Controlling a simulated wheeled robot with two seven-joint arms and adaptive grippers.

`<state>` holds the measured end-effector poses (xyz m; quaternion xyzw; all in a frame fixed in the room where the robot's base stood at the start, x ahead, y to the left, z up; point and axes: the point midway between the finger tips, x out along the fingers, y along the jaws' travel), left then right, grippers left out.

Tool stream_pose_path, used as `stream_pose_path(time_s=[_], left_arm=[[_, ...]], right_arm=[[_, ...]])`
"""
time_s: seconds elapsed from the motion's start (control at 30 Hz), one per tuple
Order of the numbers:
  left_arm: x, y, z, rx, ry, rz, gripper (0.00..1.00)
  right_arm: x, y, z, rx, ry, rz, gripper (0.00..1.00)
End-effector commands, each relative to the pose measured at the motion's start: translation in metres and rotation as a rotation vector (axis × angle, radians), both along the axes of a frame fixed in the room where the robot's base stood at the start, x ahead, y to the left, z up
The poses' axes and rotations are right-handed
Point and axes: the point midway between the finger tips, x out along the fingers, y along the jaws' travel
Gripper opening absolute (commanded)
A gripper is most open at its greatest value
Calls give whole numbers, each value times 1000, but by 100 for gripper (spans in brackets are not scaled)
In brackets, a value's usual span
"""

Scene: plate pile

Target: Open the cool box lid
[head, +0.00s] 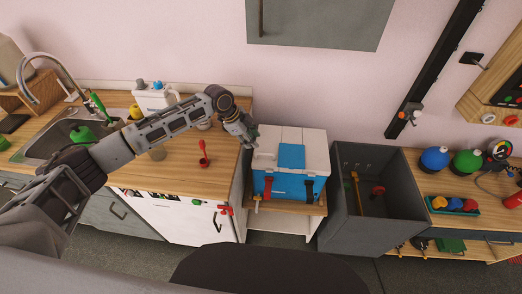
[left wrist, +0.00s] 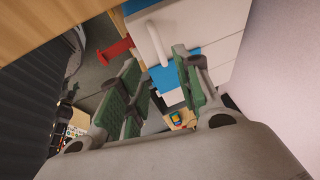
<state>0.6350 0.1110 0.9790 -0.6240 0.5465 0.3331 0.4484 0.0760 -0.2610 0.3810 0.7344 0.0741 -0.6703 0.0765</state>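The cool box (head: 285,186) has a blue body and stands on a low wooden-topped stand. Its white lid (head: 316,152), with a blue panel on top, lies closed on it. A red latch and a dark latch show on the front. My left gripper (head: 249,136) is at the lid's back left corner. In the left wrist view, its green-padded fingers (left wrist: 156,68) are apart, with the lid (left wrist: 205,20) beyond them. A white bar handle (left wrist: 158,44) shows at the gap between the fingertips; I cannot tell whether they touch it. My right gripper is not in view.
A wooden counter (head: 185,178) with a sink and a red ladle (head: 203,155) is left of the box. A deep grey bin (head: 345,230) stands close on its right. A workbench with coloured items is farther right. A wall cabinet (head: 320,22) hangs above.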

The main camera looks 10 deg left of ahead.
Motion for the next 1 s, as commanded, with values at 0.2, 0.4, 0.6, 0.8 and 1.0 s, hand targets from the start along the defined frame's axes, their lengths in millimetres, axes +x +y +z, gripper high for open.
stream_pose_path(time_s=[0.2,0.4,0.6,0.8,1.0], left_arm=[[5,-12,-26,0,1,-2,34],[9,-21,-49,0,2,0,34],[13,-30,-70,0,1,-1,34],[16,-35,-83,1,1,0,34],[17,-37,-88,0,0,-1,34]], right_arm=[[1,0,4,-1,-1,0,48],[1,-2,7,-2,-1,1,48],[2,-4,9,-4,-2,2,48],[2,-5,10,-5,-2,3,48],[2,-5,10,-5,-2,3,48]])
